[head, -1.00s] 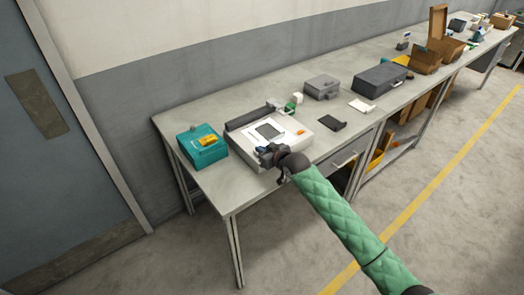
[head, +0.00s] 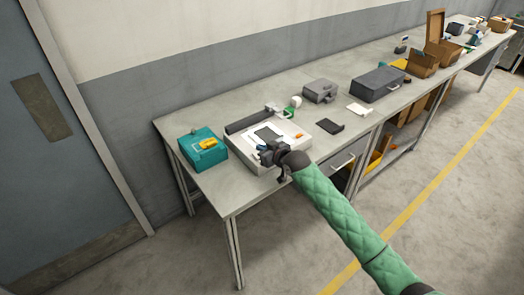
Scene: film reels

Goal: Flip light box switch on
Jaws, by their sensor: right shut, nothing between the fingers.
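The light box (head: 241,149) is a low, pale box near the left end of the workbench. Its top holds a flat panel with a grey rectangle (head: 267,133), and a small orange part (head: 298,136) shows at its right side. My right gripper (head: 264,151) is shut and empty, over the front part of the box. I cannot tell whether its tips touch the box. The gripper hides part of the front, and I cannot make out the switch. My left gripper is out of view.
A teal box (head: 203,153) stands left of the light box. A small grey case (head: 319,91), a dark case (head: 379,84) and a flat black item (head: 330,127) lie to the right. Bare bench top (head: 215,187) shows in front at the left.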

